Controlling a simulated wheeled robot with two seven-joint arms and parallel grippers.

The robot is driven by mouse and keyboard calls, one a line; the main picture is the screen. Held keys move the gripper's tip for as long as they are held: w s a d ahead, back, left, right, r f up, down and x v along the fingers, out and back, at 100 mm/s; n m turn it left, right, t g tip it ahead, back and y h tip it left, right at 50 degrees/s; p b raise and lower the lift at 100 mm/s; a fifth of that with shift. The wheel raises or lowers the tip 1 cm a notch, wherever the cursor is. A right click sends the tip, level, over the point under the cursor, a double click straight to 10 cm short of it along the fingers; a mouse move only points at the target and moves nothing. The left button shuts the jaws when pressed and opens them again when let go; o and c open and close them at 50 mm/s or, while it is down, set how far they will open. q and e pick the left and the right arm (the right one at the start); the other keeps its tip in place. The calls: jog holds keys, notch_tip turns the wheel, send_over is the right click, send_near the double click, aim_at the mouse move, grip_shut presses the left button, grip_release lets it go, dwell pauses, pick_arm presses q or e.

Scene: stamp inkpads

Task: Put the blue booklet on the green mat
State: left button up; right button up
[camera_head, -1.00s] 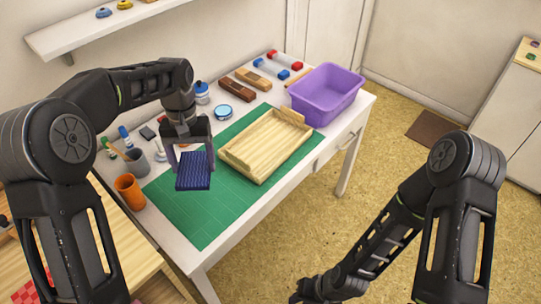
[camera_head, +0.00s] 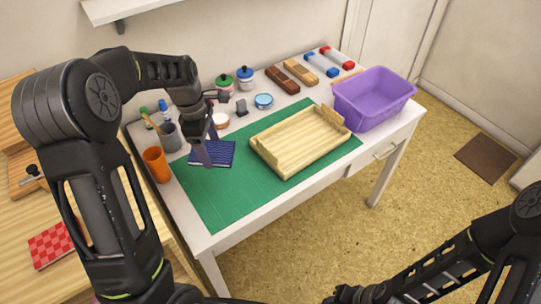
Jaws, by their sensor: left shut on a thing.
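The blue booklet (camera_head: 222,154) has a dark blue patterned cover and lies about flat at the back left part of the green mat (camera_head: 235,195). I cannot tell if it rests fully on the mat or hangs just above it. My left gripper (camera_head: 208,145) comes down over the booklet's left part and is shut on it, hiding some of its edge. My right gripper (camera_head: 350,296) shows only in part at the bottom edge, away from the table, and its jaws cannot be made out.
A wooden tray (camera_head: 268,158) stands on the mat right of the booklet. A purple bin (camera_head: 375,108) is at the right end. An orange cup (camera_head: 157,165) and grey cup (camera_head: 170,138) stand at the left. The mat's front left is bare.

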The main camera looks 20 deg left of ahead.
pick_arm(q)
jog(key=f+n, duration=0.2)
jog(key=n, duration=0.1)
jog(key=shift+s+a+f+t+b, duration=0.1)
jog(key=shift+a+f+t+b, duration=0.2)
jog(key=shift+a+f+b, duration=0.1)
send_over(217, 181)
jog(key=shift+s+a+f+p, duration=0.1)
jog(key=shift+a+f+p, duration=0.1)
jog(key=shift+f, duration=1.35)
jog(key=shift+s+a+f+p, duration=0.1)
jog(key=shift+f+p, duration=0.1)
jog(key=shift+f, duration=1.35)
jog(key=shift+f, duration=1.85)
jog(key=shift+f, duration=0.1)
jog(key=o, duration=1)
jog(key=shift+f, duration=0.1)
jog(key=o, duration=0.4)
jog(key=shift+o, duration=0.2)
